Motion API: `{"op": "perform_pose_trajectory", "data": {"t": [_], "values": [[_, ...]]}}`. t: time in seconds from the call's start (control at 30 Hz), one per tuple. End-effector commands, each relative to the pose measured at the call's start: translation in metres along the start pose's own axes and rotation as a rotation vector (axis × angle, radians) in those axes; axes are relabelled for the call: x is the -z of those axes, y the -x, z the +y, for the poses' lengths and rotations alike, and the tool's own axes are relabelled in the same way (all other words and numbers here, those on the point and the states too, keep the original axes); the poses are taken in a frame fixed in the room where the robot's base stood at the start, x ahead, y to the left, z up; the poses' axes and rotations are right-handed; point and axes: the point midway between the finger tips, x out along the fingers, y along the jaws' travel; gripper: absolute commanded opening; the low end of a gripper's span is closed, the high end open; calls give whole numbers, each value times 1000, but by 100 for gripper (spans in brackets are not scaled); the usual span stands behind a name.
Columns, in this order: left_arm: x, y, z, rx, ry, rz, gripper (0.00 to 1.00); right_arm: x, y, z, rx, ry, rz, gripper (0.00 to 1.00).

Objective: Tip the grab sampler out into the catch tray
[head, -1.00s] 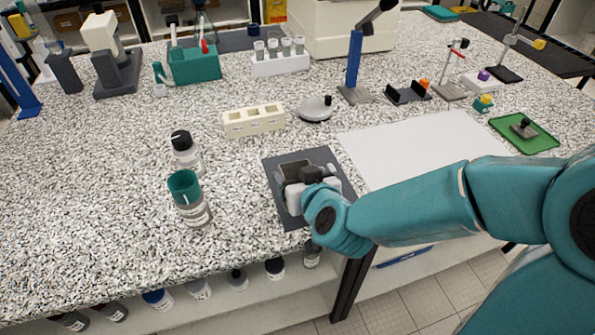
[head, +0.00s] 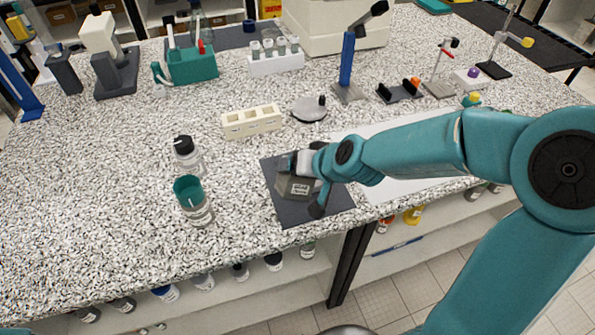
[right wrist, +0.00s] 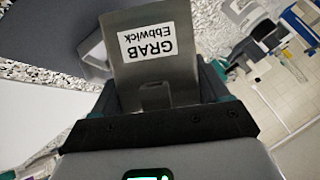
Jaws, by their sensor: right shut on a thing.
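My right gripper (head: 308,178) is shut on the grab sampler (head: 294,188), a grey box with a white label. The right wrist view shows its label reading "GRAB Ebbwick" upside down (right wrist: 150,43), with the box between the fingers. In the head view the sampler is turned with its labelled face toward the camera, over a flat dark grey square (head: 275,212). I cannot tell whether this square is the catch tray or a mat, nor whether the sampler touches it. The sampler's mouth and any contents are hidden. My left gripper is not in view.
A cream rack (head: 252,121) and a grey round item (head: 309,109) are behind. A white sheet (head: 372,128) lies partly under my arm. The bench's front edge is close.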

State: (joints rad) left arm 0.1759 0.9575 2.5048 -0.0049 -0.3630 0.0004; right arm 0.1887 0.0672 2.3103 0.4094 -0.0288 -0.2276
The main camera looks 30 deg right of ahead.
Motion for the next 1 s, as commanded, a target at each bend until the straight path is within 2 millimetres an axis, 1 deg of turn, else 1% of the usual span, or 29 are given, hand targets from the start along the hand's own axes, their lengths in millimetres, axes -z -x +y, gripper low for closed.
{"op": "perform_pose_trajectory", "data": {"t": [0.03, 0.17, 0.3, 0.37, 0.4, 0.47, 0.5, 0.8, 1.0], "values": [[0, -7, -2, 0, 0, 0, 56, 2, -2, 3, 13, -37, -29, 26], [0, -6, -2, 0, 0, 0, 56, 6, -4, 6, 58, -149, -152, 26], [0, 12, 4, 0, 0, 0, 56, 10, -5, 9, 110, -278, -300, 26], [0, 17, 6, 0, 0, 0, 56, 10, -7, 11, 127, -317, -344, 26], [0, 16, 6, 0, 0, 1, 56, 11, -12, 15, 145, -360, -390, 26], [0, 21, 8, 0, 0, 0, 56, 13, -15, 18, 171, -425, -461, 26], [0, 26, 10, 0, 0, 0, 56, 16, -12, 17, 183, -450, -490, 26], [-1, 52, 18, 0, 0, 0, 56, 28, -12, 21, 259, -630, -695, 26], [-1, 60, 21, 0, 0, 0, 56, 32, -15, 25, 296, -719, -796, 26]]}}
